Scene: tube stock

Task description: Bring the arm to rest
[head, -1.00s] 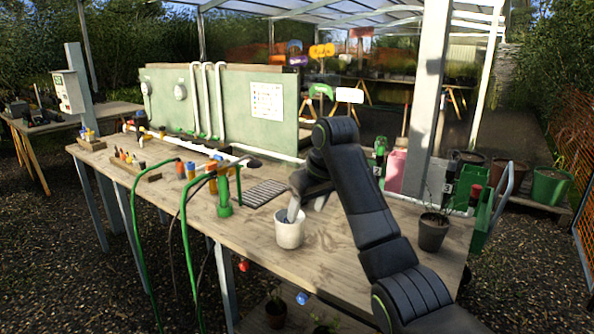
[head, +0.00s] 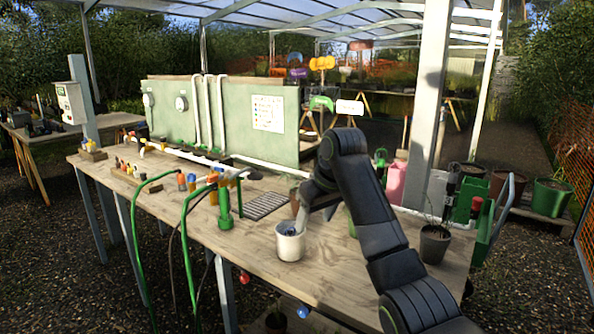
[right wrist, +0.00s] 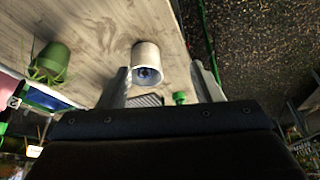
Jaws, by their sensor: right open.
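My right arm reaches over the wooden workbench in the head view. My right gripper (head: 312,216) is open and empty, its fingers pointing down close to a white pot (head: 290,246). In the head view one finger overlaps the pot's rim; I cannot tell whether they touch. In the right wrist view the white pot (right wrist: 146,68) shows between the two spread fingers (right wrist: 163,84), beyond their tips, with something bluish inside. My left gripper is not in view.
The workbench (head: 345,275) holds a green tap post (head: 224,208), a dark grate (head: 268,203) and a black plant pot (head: 434,247). A green pot (right wrist: 52,62) stands left in the right wrist view. A pale post (head: 428,110) rises behind. Bare bench lies right of the white pot.

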